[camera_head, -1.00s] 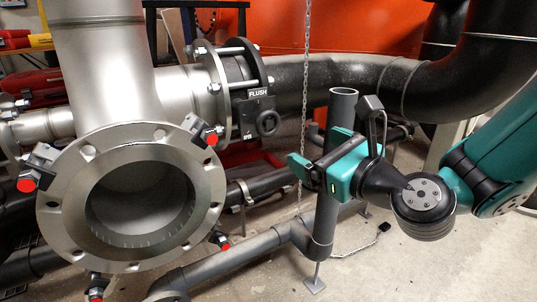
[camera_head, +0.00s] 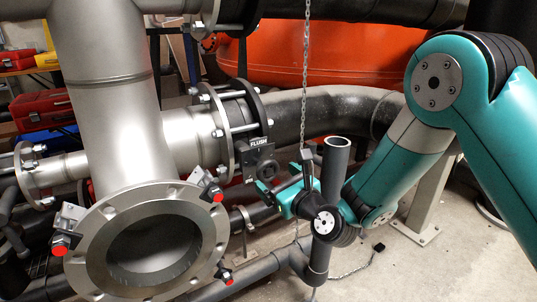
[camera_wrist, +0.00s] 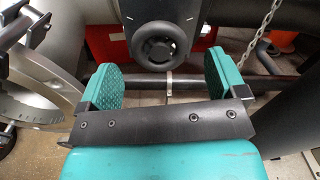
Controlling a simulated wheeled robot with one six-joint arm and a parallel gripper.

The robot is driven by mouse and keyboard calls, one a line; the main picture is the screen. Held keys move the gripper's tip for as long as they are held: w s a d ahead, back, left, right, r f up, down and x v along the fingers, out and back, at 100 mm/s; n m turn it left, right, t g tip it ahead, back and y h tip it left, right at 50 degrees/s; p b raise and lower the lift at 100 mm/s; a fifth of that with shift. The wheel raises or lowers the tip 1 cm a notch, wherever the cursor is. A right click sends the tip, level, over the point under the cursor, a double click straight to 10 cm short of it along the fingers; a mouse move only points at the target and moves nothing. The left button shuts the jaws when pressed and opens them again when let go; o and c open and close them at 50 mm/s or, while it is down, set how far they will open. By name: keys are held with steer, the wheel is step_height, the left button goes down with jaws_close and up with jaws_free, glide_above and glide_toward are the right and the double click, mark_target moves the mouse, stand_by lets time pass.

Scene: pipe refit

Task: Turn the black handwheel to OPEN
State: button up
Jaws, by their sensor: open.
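The black handwheel (camera_head: 266,168) sits on a small dark box labelled FLUSH (camera_head: 259,144), fixed to the flanged pipe joint. In the wrist view the handwheel (camera_wrist: 161,44) is straight ahead, just beyond the fingers and roughly midway between them. My gripper (camera_head: 270,193) is just below and right of the handwheel in the head view. Its two teal fingers show wide apart in the wrist view (camera_wrist: 160,84), with nothing between them. The gripper appears apart from the wheel. The wheel's OPEN marking cannot be read.
A large open steel flange (camera_head: 88,236) with red-tipped clamps is at left. A grey upright pipe (camera_head: 335,160) stands close to my arm. A chain (camera_head: 305,70) hangs beside the gripper. An orange tank (camera_head: 330,60) is behind. Bare floor (camera_head: 440,270) shows at lower right.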

mark_target(270, 171)
steer(key=p+x, duration=0.2)
steer(key=p, duration=0.1)
steer(key=p+x, duration=0.1)
steer(key=shift+w+a+r, duration=0.2)
steer(key=shift+w+r, duration=0.05)
steer(key=shift+r, duration=0.05)
steer(key=shift+w+a+f+p, duration=0.3)
steer(key=shift+w+p, duration=0.2)
steer(key=shift+p, duration=0.35)
steer(key=shift+c, duration=0.4)
steer(key=c, duration=0.8)
steer(key=shift+c, duration=0.2)
